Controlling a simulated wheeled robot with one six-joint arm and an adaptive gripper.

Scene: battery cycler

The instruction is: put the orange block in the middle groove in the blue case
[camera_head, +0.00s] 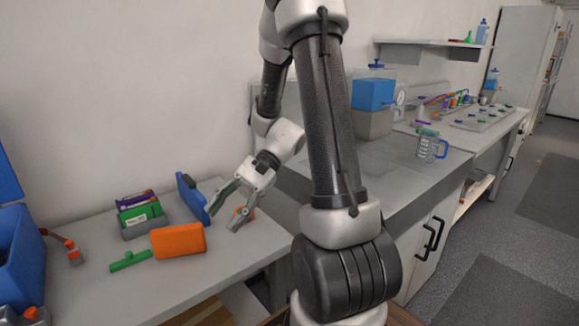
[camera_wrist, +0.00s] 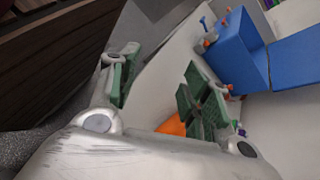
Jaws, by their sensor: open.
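In the head view, a large orange block (camera_head: 178,240) lies on the grey table, left of my gripper (camera_head: 221,217). A smaller orange piece (camera_head: 243,212) shows behind my fingers. My gripper is open, pointing down low over the table's right part. A blue case (camera_head: 22,258) with a raised lid stands at the left edge; its inside and grooves are hidden. The wrist view shows my gripper (camera_wrist: 158,68) with green fingers spread and nothing held. An orange patch (camera_wrist: 172,125) is partly behind one finger; I cannot tell which piece it is. The blue case (camera_wrist: 240,50) lies beyond.
A grey holder with green and purple blocks (camera_head: 142,214) stands near the wall. A green T-shaped piece (camera_head: 130,260) lies in front. A blue upright panel (camera_head: 191,198) stands close left of my gripper. An orange-tipped piece (camera_head: 73,250) lies beside the case.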

